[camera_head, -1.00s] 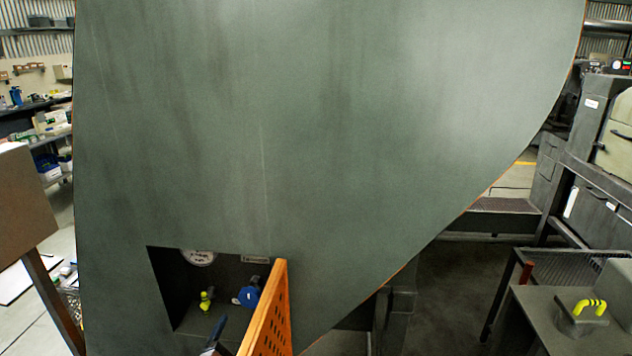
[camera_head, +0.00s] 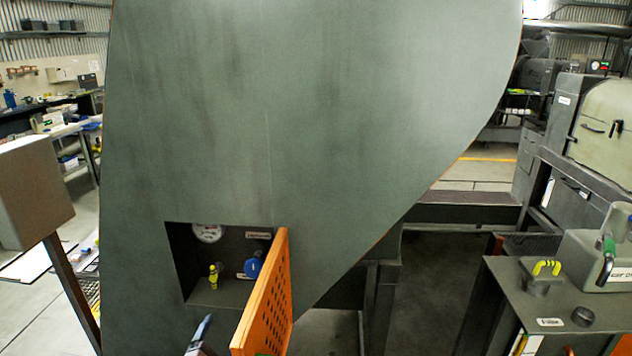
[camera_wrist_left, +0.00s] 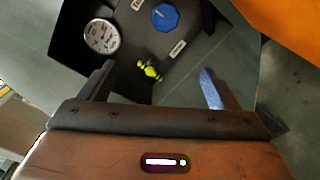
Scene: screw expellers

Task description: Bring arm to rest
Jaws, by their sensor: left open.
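My left gripper (camera_wrist_left: 158,88) is open in the left wrist view, its two fingers spread with nothing between them. It faces a recess in a large grey-green panel (camera_head: 300,120). In the head view only a fingertip part of my left gripper (camera_head: 203,330) shows, low and below the recess. Inside the recess are a round white gauge (camera_head: 208,233), a small yellow-green valve (camera_head: 213,276) and a blue knob (camera_head: 252,267). In the wrist view the yellow-green valve (camera_wrist_left: 150,70) appears beyond the gap between the fingers, apart from them. My right gripper is not in view.
An orange perforated door (camera_head: 265,300) stands open at the right edge of the recess, close to my left gripper. A grey box on a post (camera_head: 35,190) stands at the left. A machine with a yellow handle (camera_head: 546,268) is at the lower right.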

